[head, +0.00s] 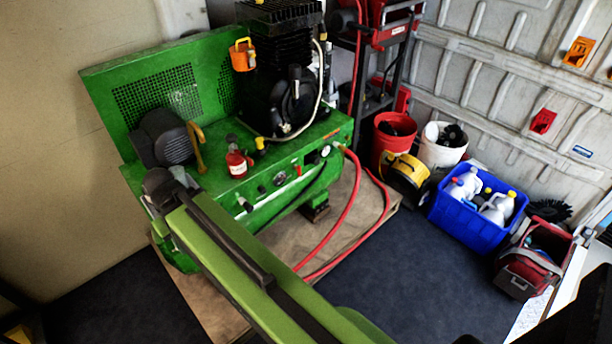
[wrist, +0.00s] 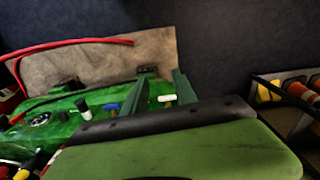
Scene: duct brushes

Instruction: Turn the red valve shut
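A small red handle (head: 298,170), which looks like the red valve, sits on the front panel of the green compressor (head: 262,190), between a round gauge and the hose outlet. In the wrist view a small red part (wrist: 16,118) shows at the left beside a gauge; I cannot tell if it is the same handle. My gripper (wrist: 160,76) has its two green fingers apart, with nothing held between them. A white-tipped knob (wrist: 167,98) and a blue handle (wrist: 112,107) show near the fingers. In the head view my arm reaches the compressor's left end, and the fingertips are hidden.
A red hose (head: 350,205) loops from the panel's right end over the wooden pallet (head: 330,210). A red bottle (head: 237,162) stands on the compressor's top. Buckets, a blue crate (head: 468,228) and a red tool bag (head: 530,265) stand right. Dark floor ahead is clear.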

